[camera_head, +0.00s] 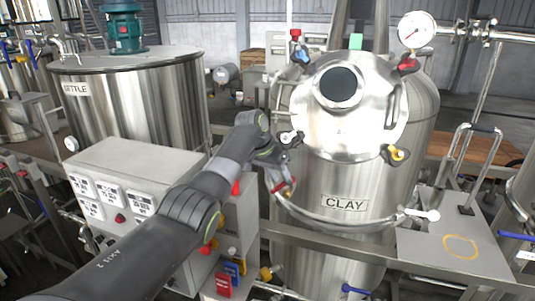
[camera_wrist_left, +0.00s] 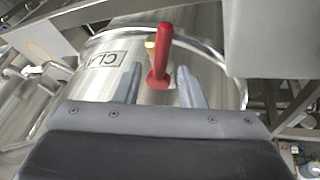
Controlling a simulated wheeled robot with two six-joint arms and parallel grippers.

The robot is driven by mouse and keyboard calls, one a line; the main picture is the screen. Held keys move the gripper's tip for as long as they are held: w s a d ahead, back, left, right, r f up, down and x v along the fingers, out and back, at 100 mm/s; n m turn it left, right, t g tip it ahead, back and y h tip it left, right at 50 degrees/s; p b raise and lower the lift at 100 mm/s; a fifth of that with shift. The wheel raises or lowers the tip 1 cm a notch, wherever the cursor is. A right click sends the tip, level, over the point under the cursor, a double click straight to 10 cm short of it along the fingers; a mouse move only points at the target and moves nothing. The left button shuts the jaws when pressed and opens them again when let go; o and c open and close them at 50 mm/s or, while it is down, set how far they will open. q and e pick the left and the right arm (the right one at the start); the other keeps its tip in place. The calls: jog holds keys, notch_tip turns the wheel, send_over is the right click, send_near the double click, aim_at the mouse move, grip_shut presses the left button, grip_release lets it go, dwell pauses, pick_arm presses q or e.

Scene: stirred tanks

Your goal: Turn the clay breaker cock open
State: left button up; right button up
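The steel tank labelled CLAY (camera_head: 345,230) stands right of centre. A red-handled cock (camera_head: 284,187) sits at the left end of the curved pipe round its front; no label on the cock is readable. My left gripper (camera_head: 280,165) is close beside this handle. In the left wrist view, the red handle (camera_wrist_left: 161,62) stands between the two grey fingertips of the left gripper (camera_wrist_left: 159,88), with visible gaps on both sides. The gripper is open and its fingers do not appear to press on the handle. My right gripper is out of view.
A grey control box (camera_head: 130,170) stands left of the tank, under my left arm. The KETTLE tank (camera_head: 140,100) is behind it. The tank lid carries a yellow clamp knob (camera_head: 398,154). A steel rail (camera_head: 400,262) crosses in front.

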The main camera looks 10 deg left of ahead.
pick_arm(q)
jog(key=b+v, duration=0.5)
jog(key=v, duration=1.1)
jog(key=shift+s+r, duration=0.15)
jog(key=shift+r, duration=0.05)
jog(key=shift+a, duration=0.15)
